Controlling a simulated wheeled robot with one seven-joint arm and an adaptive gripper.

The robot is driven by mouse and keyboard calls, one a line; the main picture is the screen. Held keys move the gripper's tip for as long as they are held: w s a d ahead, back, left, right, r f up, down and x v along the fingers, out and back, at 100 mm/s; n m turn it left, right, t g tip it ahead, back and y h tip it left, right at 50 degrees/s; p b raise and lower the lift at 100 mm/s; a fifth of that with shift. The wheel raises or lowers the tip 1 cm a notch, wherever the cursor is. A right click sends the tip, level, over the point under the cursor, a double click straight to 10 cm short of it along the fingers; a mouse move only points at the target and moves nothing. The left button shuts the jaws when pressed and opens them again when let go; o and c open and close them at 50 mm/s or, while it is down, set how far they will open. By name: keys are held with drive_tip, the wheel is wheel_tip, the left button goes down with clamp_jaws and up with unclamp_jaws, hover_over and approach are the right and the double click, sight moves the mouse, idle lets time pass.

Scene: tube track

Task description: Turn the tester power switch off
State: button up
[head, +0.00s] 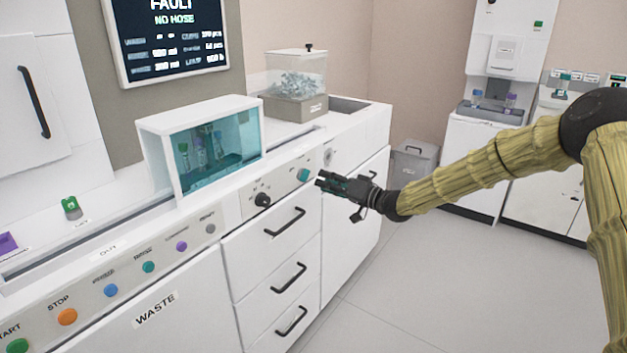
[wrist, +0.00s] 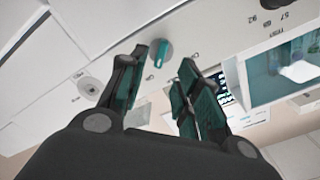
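A rotary switch with a teal handle on a round grey base (wrist: 162,53) is on the white front panel in the wrist view; I take it for the tester power switch. Its handle stands nearly upright in that picture, with small marks beside it too small to read surely. In the head view the teal switch (head: 303,174) is at the panel's right part. My gripper (head: 319,181) is just right of it, pointing at the panel. In the wrist view my gripper (wrist: 162,66) is open and empty, its teal-padded fingers on either side of the switch, with no contact visible.
A black selector knob (head: 262,200) is left of the switch, above drawer handles (head: 285,222). A teal-windowed tester box (head: 210,155) stands on the counter. Coloured buttons, including START and STOP (head: 67,316), line the panel's left. The floor (head: 420,290) right of the cabinet is clear.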

sight(308, 176)
drive_tip(key=shift+x, duration=2.75)
clamp_jaws()
